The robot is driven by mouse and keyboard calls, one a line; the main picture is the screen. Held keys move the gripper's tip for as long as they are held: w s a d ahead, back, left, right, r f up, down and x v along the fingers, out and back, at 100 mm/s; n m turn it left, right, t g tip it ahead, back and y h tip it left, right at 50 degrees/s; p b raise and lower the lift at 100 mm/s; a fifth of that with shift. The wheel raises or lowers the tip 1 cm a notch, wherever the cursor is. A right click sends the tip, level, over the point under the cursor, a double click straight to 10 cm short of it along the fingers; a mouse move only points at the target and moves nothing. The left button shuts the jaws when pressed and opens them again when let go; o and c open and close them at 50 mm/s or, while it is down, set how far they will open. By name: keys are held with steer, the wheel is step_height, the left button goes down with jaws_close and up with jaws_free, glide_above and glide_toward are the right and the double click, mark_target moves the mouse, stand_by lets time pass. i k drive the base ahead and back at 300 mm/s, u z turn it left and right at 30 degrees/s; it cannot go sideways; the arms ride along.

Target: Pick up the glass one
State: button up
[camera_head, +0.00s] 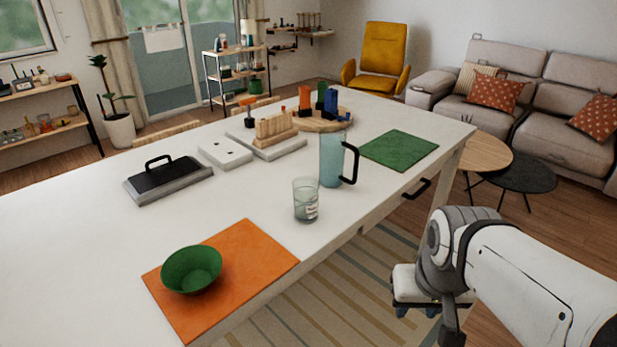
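A clear glass tumbler (306,200) with a small label stands upright on the white table (90,235), near its front edge. Right behind it stands a taller bluish translucent pitcher (330,160) with a black handle; I cannot tell if it is glass or plastic. My gripper (420,308) is low beside the table's front edge, to the right of the tumbler and apart from it. Its fingers are mostly hidden behind my arm and wrist, so I cannot tell whether it is open or shut.
A green bowl (191,270) sits on an orange mat (250,255). A green mat (400,149) lies to the pitcher's right. A black-handled tray (168,180), white boards (226,152) and a round wooden board (312,122) with coloured blocks stand further back. The table's left part is clear.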

mark_target(306, 189)
steer(key=z, duration=0.1)
steer(key=i, duration=0.9)
steer(key=u, duration=0.05)
